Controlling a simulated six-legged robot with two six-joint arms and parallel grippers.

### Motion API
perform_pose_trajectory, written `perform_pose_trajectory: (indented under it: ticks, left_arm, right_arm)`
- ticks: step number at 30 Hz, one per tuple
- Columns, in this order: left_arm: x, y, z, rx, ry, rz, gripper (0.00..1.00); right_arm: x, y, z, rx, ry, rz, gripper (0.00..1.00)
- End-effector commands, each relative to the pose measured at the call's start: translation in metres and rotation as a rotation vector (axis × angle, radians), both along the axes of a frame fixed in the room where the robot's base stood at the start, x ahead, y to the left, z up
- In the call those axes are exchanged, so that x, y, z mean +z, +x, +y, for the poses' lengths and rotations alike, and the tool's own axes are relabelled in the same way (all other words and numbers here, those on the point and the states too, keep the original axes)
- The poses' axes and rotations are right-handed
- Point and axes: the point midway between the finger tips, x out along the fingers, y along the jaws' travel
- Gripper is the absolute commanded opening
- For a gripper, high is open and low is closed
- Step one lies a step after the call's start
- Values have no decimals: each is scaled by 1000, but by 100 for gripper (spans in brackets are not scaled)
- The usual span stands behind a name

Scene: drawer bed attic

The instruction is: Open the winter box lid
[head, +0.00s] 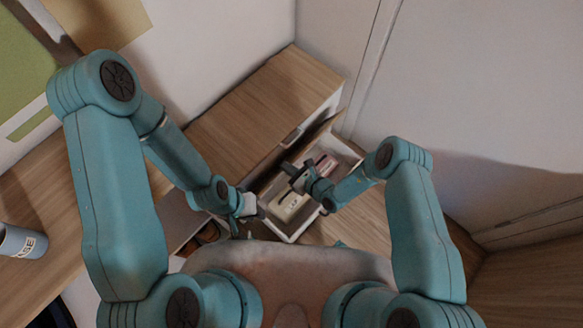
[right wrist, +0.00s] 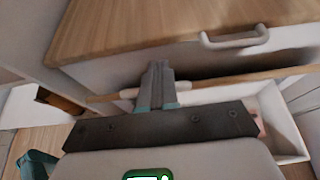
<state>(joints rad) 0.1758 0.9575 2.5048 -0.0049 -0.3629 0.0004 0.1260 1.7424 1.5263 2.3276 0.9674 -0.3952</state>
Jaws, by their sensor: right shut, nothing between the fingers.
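A white drawer (head: 340,150) stands pulled out below a wooden cabinet top. Inside it are a cream box (head: 291,208) with a small dark mark on top and a red and white item (head: 326,166). I cannot tell whether the cream box is the winter box, nor make out a lid. My right gripper (head: 289,170) is over the drawer; in the right wrist view its fingers (right wrist: 158,72) are shut and empty, in front of the cabinet. My left gripper (head: 260,214) is at the drawer's near left side, its jaws too small to judge.
The cabinet's wooden top (head: 265,105) is clear, with a pale handle (right wrist: 235,38) on the front below it. A grey cup with lettering (head: 20,242) is at the far left on a wooden surface. A dark opening (head: 203,238) shows left of my left gripper. Walls close off the back and right.

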Motion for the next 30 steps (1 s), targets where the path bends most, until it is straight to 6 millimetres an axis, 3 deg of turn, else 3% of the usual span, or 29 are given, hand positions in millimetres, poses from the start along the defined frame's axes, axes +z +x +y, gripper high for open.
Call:
perform_pose_trajectory:
  ticks: [8,21,30]
  left_arm:
    - [4,0,0,0,0,0,24]
    - [12,0,0,0,0,0,24]
    - [12,0,0,0,0,0,24]
  right_arm:
    - [7,-9,-13,-3,0,1,0]
    - [53,-69,-92,-6,1,0,0]
    - [67,-91,-117,-1,0,-2,0]
